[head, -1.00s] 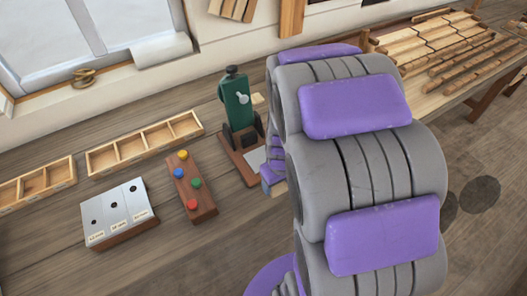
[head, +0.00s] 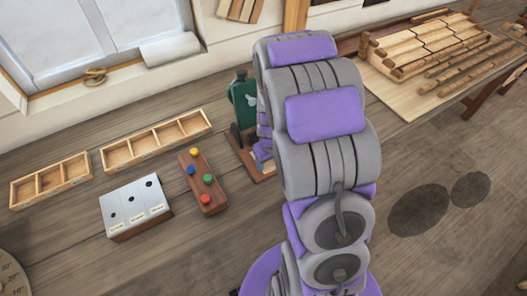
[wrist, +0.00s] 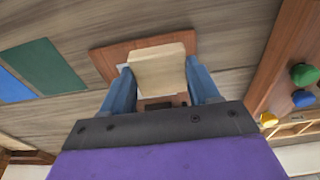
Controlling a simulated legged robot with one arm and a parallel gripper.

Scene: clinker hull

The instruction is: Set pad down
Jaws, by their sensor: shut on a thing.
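A pale cream block, which I take to be the pad (wrist: 158,72), sits between the two blue fingers of my gripper (wrist: 160,88) in the wrist view. The fingers are shut on its sides. Behind it is a reddish-brown board (wrist: 108,58) with a little of a light plate showing beside the pad. I cannot tell whether the pad touches the board. In the head view, the green press (head: 242,98) stands on a brown base (head: 262,178), partly hidden by my arm. My gripper is mostly hidden there at the press, and the pad is not clearly visible.
A wooden strip with coloured knobs (head: 203,183) lies left of the press. A metal-topped block with holes (head: 136,206) and compartment trays (head: 157,139) (head: 51,181) are further left. Green (wrist: 45,62) and blue (wrist: 12,87) patches show in the wrist view.

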